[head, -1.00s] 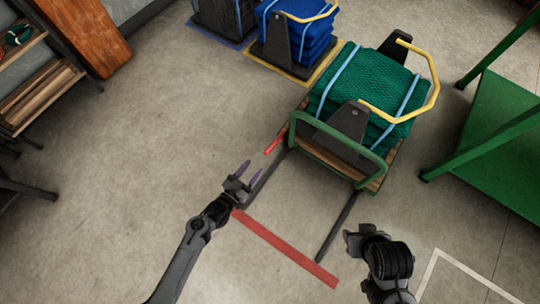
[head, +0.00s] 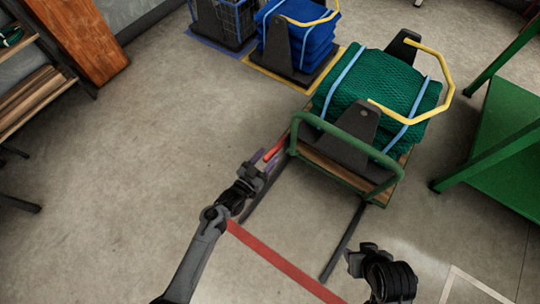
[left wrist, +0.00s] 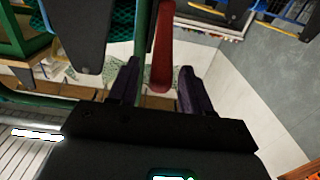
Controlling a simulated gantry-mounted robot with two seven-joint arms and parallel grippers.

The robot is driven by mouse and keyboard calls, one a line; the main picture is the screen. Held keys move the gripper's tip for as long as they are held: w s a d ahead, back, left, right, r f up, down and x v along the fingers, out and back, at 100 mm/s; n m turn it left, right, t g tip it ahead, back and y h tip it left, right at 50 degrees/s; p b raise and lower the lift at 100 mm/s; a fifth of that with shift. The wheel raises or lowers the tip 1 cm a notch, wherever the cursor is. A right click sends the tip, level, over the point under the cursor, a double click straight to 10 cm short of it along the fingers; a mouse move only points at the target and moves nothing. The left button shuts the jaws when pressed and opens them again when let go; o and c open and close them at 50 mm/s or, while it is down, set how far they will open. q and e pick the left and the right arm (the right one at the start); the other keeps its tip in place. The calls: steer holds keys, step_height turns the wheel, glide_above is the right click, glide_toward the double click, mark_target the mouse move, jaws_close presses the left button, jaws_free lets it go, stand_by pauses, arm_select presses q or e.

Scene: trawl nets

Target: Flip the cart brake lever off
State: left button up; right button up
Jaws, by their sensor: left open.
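The cart (head: 345,170) has a green frame and a wooden deck and carries a stack of green netting (head: 375,85) with blue straps. Its red brake lever (head: 275,149) sticks out at the cart's near left corner. My left gripper (head: 262,160) is open, with its purple fingers close to the lever. In the left wrist view the red lever (left wrist: 162,45) lies between the two fingers, with a gap visible on each side. My right gripper (head: 357,257) is at the lower right, clear of the cart; its fingers are not clear enough to read.
A red floor stripe (head: 280,262) and dark floor rails (head: 343,243) lie in front of the cart. A green table (head: 505,165) stands to the right. A cart with blue netting (head: 300,35) stands behind.

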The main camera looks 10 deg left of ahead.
mark_target(276, 149)
arm_select(q)
steer(key=shift+b+x, duration=0.4)
steer(key=shift+x, duration=0.75)
jaws_close()
